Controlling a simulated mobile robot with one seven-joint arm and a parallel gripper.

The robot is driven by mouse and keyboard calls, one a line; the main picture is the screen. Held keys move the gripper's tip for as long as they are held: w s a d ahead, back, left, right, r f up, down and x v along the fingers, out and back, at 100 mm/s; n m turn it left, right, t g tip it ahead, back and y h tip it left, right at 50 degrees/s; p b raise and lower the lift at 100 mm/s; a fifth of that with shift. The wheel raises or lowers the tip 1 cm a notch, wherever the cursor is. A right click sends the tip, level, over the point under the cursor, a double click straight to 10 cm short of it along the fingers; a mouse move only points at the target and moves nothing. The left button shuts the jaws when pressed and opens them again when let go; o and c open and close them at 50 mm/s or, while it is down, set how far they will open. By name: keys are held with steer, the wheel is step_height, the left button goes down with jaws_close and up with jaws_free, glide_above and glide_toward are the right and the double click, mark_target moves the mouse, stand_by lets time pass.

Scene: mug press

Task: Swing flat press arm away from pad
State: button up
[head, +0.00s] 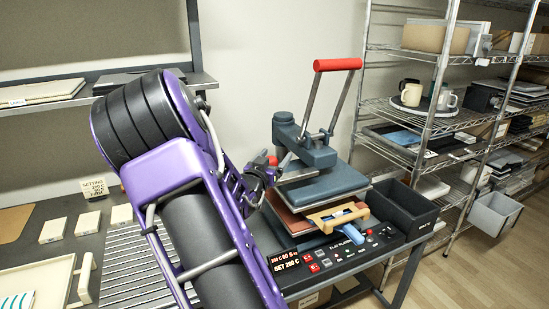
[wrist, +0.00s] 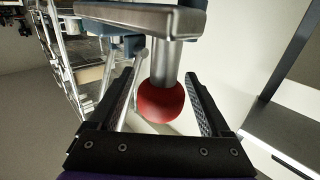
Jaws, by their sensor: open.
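The flat press stands on the bench, with its blue-grey upper plate (head: 325,186) over the brown pad (head: 283,218). The press arm (head: 310,150) sits above the plate, with a red lift bar (head: 337,64) raised on top. My gripper (head: 262,172) is at the left side of the press head, partly hidden by my purple arm. In the wrist view a red knob (wrist: 161,102) on a grey stem lies between the open fingers of my gripper (wrist: 163,78), with gaps on both sides. A small red part (head: 272,160) shows by my gripper in the head view.
A control panel (head: 335,255) is in front, a dark bin (head: 403,208) to the right. Wire shelves (head: 430,120) with mugs stand further right. Pale blocks (head: 87,223) lie left.

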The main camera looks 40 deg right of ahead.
jaws_close()
steer(key=shift+s, duration=0.1)
stand_by(0.6)
